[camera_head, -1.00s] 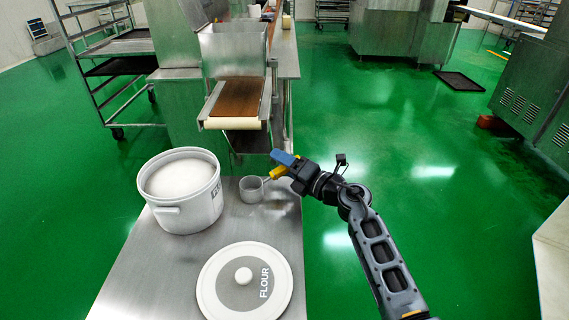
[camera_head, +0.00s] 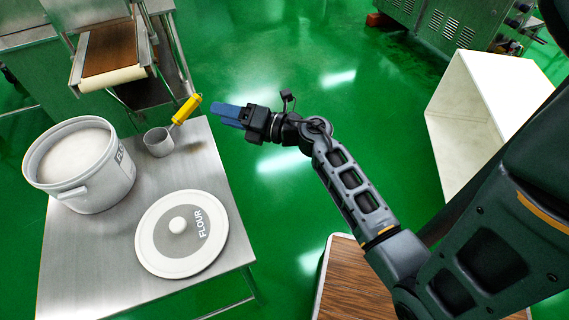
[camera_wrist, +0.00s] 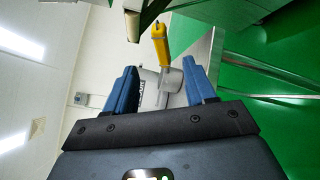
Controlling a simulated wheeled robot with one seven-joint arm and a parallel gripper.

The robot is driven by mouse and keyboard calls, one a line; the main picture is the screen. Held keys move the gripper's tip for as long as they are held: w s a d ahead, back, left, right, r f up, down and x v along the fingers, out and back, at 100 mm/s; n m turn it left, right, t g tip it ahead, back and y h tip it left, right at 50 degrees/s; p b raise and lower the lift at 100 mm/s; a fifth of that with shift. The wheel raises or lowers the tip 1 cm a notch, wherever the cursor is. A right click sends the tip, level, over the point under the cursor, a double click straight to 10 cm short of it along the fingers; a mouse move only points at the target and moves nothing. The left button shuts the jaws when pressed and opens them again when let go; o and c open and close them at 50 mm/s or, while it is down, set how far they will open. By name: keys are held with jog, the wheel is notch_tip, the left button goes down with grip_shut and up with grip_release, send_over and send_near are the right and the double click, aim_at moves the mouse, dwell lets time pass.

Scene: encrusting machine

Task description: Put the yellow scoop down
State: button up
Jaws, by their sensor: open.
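The scoop has a yellow handle (camera_head: 186,109) and a grey metal cup (camera_head: 158,142). The cup rests on the steel table near its far right corner, and the handle slants up to the right. My gripper (camera_head: 226,114) is open and empty, to the right of the handle and apart from it, beyond the table's right edge. In the wrist view the yellow handle (camera_wrist: 160,45) shows ahead, between and beyond the two blue fingers (camera_wrist: 160,88).
The white flour bucket (camera_head: 82,165) stands left of the scoop. Its round lid (camera_head: 181,234), marked FLOUR, lies on the steel table (camera_head: 85,260) in front. A conveyor machine (camera_head: 110,50) stands behind. Green floor lies open to the right; a pale box (camera_head: 480,105) stands there.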

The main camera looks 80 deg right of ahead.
jog(key=s+a+r+m+t, duration=0.15)
jog(key=s+a+m, duration=0.25)
jog(key=a, duration=0.4)
jog(key=s+a+r+m, duration=0.2)
jog(key=s+a+m, duration=0.25)
jog(key=a, duration=0.35)
jog(key=s+a+r+m+g, duration=0.1)
jog(key=s+a+m+g, duration=0.1)
jog(key=s+a+m, duration=0.2)
jog(key=s+a+r+m+g+y, duration=0.1)
jog(key=s+a+m, duration=0.4)
jog(key=s+m, duration=0.5)
jog(key=s+r+g, duration=0.1)
jog(key=s, duration=0.2)
jog(key=shift+s+r+g, duration=0.15)
jog(key=shift+r+g, duration=0.1)
jog(key=shift+g, duration=0.1)
